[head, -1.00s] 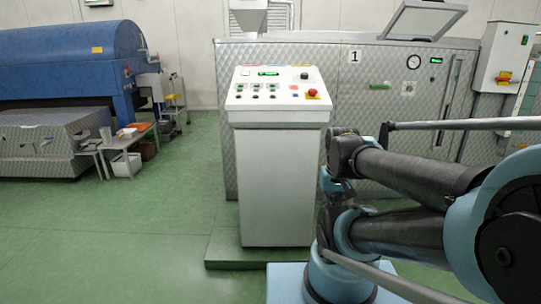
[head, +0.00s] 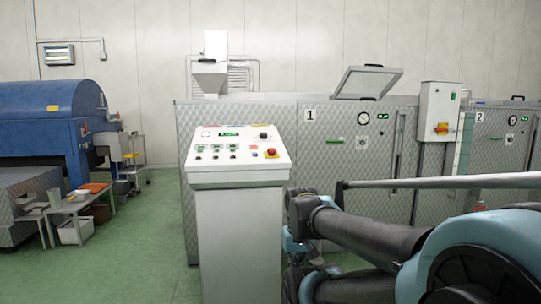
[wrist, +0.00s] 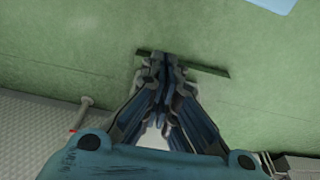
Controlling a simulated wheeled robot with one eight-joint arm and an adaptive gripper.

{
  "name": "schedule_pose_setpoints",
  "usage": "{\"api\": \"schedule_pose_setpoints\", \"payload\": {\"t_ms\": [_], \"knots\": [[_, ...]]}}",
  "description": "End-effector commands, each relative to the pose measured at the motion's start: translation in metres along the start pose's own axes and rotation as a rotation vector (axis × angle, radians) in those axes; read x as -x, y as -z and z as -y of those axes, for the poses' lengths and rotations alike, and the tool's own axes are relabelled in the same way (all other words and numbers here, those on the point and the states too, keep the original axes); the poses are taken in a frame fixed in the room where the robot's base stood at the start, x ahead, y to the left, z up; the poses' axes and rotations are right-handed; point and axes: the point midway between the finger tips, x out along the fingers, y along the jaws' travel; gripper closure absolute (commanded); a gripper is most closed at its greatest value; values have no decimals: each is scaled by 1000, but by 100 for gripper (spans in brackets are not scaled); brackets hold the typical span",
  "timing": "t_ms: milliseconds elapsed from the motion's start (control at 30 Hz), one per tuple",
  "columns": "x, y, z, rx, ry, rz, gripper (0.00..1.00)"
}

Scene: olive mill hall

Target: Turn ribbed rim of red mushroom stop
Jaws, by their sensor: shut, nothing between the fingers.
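The console and the stop are not in the wrist view. In the head view my arm is folded at the lower right, right of the console, and my gripper cannot be made out there.
A dimpled metal machine (head: 340,170) stands behind the console, with a red-and-yellow switch on a wall box (head: 437,112) to the right. A blue machine (head: 70,125) and a small table (head: 75,203) stand at the left. Green floor (head: 140,250) is free left of the console.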

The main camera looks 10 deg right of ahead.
Motion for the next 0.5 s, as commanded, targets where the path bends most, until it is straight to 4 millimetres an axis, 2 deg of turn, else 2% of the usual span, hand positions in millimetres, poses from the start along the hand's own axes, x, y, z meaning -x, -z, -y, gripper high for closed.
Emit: {"api": "schedule_pose_setpoints", "payload": {"t_ms": [367,433,500], "knots": [[0,0,0,0,0,0,100],[0,0,0,0,0,0,89],[10,-4,0,3,-1,-10,73]]}}
